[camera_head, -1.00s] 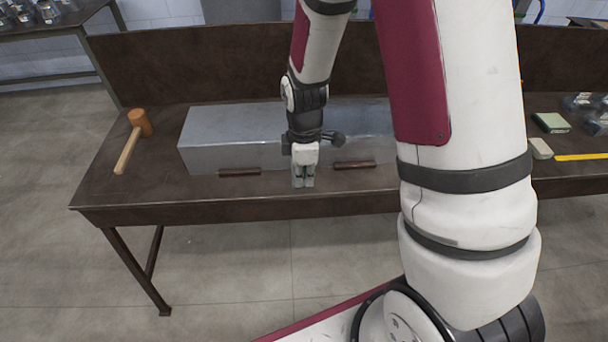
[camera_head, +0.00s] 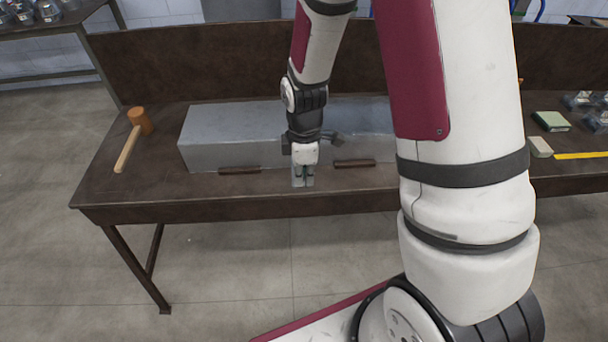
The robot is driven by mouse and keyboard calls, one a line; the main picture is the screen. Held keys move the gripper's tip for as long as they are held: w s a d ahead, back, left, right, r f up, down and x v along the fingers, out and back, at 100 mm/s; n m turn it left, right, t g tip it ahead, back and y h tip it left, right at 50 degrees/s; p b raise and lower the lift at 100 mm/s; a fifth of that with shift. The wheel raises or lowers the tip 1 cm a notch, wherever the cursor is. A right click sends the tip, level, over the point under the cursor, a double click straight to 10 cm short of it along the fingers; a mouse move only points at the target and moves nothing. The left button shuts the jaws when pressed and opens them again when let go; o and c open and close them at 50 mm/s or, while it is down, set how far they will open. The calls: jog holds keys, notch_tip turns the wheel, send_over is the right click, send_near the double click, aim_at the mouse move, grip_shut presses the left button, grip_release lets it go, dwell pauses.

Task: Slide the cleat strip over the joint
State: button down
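A grey sheet-metal duct (camera_head: 232,138) lies along the brown workbench. My gripper (camera_head: 303,182) points down at the duct's front side, close to the bench top. Its fingertips are small and close together here, so I cannot tell whether they are open or hold anything. My arm and gripper cover the middle of the duct, where a joint may be. No cleat strip can be clearly made out.
Two dark brown bars, one left (camera_head: 239,170) and one right (camera_head: 354,163) of my gripper, lie along the duct's front foot. A wooden mallet (camera_head: 133,138) lies at the left. A green-topped block (camera_head: 551,122), a pale block (camera_head: 540,147) and a yellow strip (camera_head: 580,156) lie at the right.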

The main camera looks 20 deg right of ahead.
jog(key=shift+f, duration=0.35)
dwell(0.3)
jog(key=shift+w, duration=0.2)
dwell(1.5)
jog(key=shift+w+d, duration=0.15)
jog(key=shift+w, duration=0.15)
dwell(0.8)
jog(key=shift+w+d, duration=0.2)
jog(key=shift+w, duration=0.25)
jog(key=shift+w, duration=0.15)
dwell(0.6)
jog(key=shift+w+d, duration=0.1)
jog(key=shift+w, duration=0.25)
dwell(0.4)
jog(key=shift+w, duration=0.1)
dwell(0.3)
